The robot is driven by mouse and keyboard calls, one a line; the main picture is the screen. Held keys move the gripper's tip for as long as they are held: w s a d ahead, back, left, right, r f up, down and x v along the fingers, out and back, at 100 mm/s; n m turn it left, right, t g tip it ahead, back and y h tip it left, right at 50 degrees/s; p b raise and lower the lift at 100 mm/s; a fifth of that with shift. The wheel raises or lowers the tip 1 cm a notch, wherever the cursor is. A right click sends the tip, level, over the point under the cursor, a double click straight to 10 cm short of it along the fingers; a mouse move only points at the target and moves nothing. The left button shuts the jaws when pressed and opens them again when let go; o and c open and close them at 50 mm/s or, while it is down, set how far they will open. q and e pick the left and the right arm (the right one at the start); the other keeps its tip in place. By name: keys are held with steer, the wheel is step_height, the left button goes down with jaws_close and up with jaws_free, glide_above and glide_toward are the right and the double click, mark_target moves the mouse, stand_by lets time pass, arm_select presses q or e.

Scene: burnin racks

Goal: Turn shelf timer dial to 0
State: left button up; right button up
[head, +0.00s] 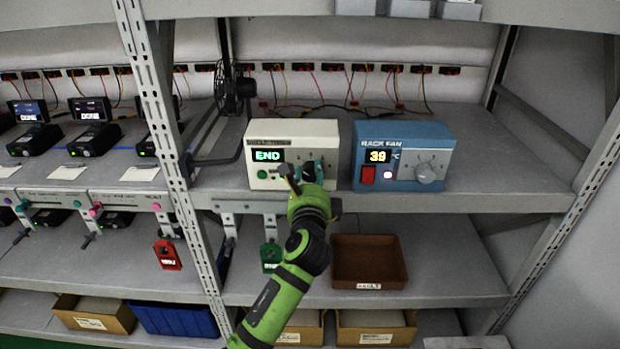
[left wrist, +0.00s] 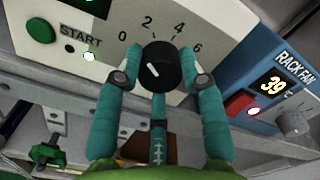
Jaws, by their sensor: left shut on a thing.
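The cream timer box (head: 262,131) stands on the shelf, its green display (head: 267,155) reading END. Its black dial (left wrist: 168,60) shows in the left wrist view, with 0, 2, 4 and 6 printed in an arc above it. My right gripper is in neither view.
A blue RACK FAN box (head: 448,158) reading 39 stands close on the right, with a red switch (head: 368,174) and grey knob (head: 426,174). A black fan (head: 232,88) stands behind left. A brown tray (head: 340,283) is below. A green START button (left wrist: 40,32) is left of the dial.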

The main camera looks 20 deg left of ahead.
arm_select(q)
steer(key=n, duration=0.2)
steer(key=n+b, duration=0.1)
steer(key=n, duration=0.1)
steer(key=shift+d+f+n, duration=0.15)
steer(key=shift+f+n, duration=0.15)
steer(key=shift+f, duration=0.05)
steer(key=shift+r+n, duration=0.1)
steer(key=shift+n, duration=0.3)
steer(key=o, duration=1.1)
steer(key=shift+o, duration=0.2)
steer(key=shift+w+r, duration=0.1)
